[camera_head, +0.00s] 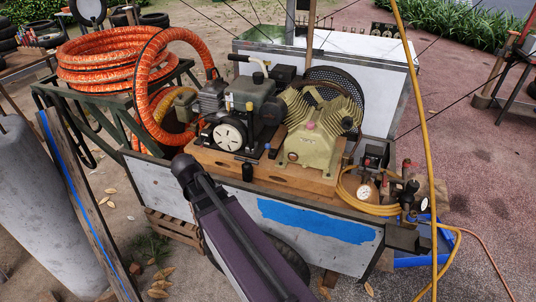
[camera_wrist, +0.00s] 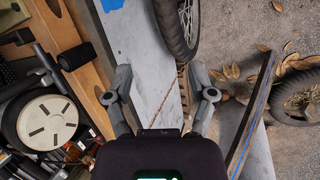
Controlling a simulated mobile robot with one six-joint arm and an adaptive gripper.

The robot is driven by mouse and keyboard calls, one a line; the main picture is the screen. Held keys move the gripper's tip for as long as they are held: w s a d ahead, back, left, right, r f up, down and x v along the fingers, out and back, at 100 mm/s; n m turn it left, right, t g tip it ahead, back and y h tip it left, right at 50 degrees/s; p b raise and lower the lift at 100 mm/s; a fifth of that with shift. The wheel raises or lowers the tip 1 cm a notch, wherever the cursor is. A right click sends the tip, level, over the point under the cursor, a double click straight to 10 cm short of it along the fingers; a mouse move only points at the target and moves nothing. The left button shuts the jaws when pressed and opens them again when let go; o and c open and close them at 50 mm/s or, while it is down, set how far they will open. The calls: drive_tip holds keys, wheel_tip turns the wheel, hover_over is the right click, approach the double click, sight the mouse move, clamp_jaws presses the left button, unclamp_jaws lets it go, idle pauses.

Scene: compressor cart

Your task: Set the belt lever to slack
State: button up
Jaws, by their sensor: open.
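My gripper (camera_wrist: 161,76) is open and empty in the wrist view, its two grey fingers spread apart above the cart's pale side panel. A short black cylindrical knob (camera_head: 247,172) stands at the front edge of the wooden bed, below the engine. It also shows in the wrist view (camera_wrist: 75,55), left of my fingers and apart from them. I cannot tell whether this knob is the belt lever's handle, nor which setting the lever has. The engine (camera_head: 243,110) with its round white cover sits left of the olive compressor (camera_head: 318,128). My gripper cannot be made out in the head view.
The wooden bed (camera_head: 210,161) runs along the cart's top. Orange hose (camera_head: 110,62) is coiled at the left. A gauge (camera_head: 364,191) and yellow hose are at the right end. A cart wheel (camera_wrist: 176,25) and a plank (camera_wrist: 250,115) show in the wrist view.

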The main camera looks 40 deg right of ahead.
drive_tip(key=w+d+f+n+g+h+b, duration=0.1)
drive_tip(key=w+d+f+n+h+b, duration=0.1)
drive_tip(key=w+d+n+h+b, duration=0.55)
drive_tip(key=n+g+h+b, duration=0.2)
drive_tip(key=n+h+b, duration=0.25)
drive_tip(key=b, duration=0.25)
approach(268, 145)
drive_tip(key=w+a+f, duration=0.2)
drive_tip(key=a, duration=0.1)
drive_tip(key=shift+s+a+r+m+h, duration=0.15)
drive_tip(key=shift+s+m+h, duration=0.1)
drive_tip(key=shift+m+h, duration=0.15)
drive_tip(key=shift+x, duration=6.95)
drive_tip(key=shift+s, duration=0.1)
clamp_jaws()
